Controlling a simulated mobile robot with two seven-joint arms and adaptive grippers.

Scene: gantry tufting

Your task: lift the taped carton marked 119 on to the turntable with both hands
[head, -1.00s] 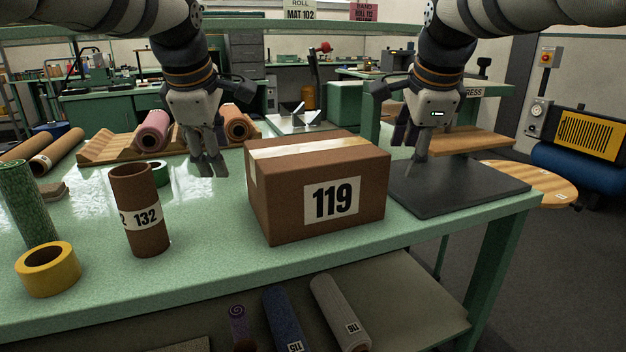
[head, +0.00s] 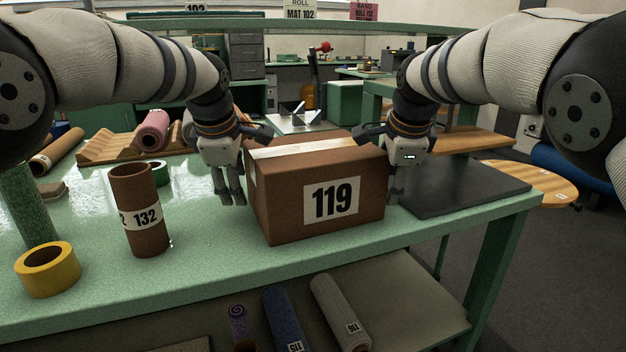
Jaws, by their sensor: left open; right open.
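The brown taped carton marked 119 (head: 290,205) sits upright on the green table (head: 200,275), its label facing me and pale tape along its top. My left gripper (head: 230,197) is open, fingers pointing down just beside the carton's left side. My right gripper (head: 394,196) is open, fingers pointing down close beside its right side. I cannot tell whether either one touches the carton. A round wooden disc (head: 556,188), apparently the turntable, stands beyond the table's right end and is partly hidden by the table and the dark mat.
A dark flat mat (head: 465,190) lies right of the carton. A brown tube marked 132 (head: 133,185), a yellow tape ring (head: 47,270) and a green roll (head: 28,210) stand at left. Several rolls lie on the shelf below. A wooden roll rack (head: 105,148) is behind.

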